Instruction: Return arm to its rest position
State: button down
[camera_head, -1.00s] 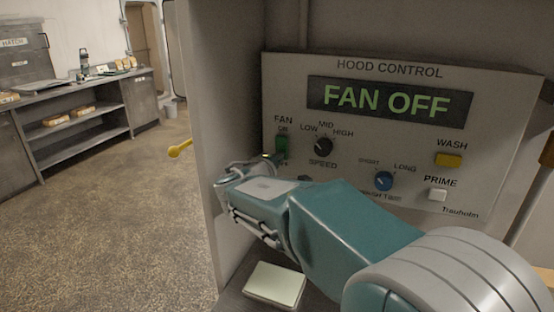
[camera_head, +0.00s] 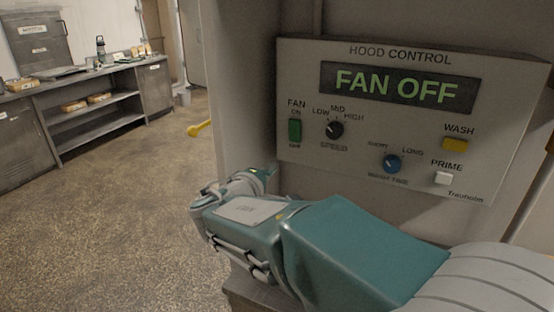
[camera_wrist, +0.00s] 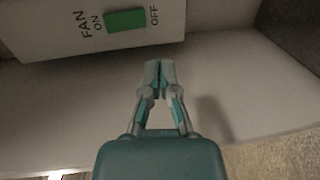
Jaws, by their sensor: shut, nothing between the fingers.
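My arm stretches from the lower right across the front of the hood control panel (camera_head: 470,110) in the head view. Its display (camera_head: 392,87) reads FAN OFF. The end of my arm is left of and below the green fan switch (camera_head: 295,130). In the wrist view my gripper (camera_wrist: 159,66) is shut, with its fingertips together and nothing between them. It points toward the pale surface below the panel. The green switch (camera_wrist: 125,19) shows beyond the fingertips, apart from them.
The pale side wall (camera_head: 242,95) of the hood stands close beside my arm. Open speckled floor (camera_head: 125,215) lies to the left. A grey counter with shelves (camera_head: 95,128) stands at the back left. A yellow handle-like thing (camera_head: 199,128) sticks out beyond the wall.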

jog(key=shift+s+a+f, duration=0.1)
jog(key=shift+s+a, duration=0.1)
jog(key=shift+s, duration=0.3)
jog(key=shift+s+a+f, duration=0.1)
jog(key=shift+s+a, duration=0.05)
jog(key=shift+s, duration=0.3)
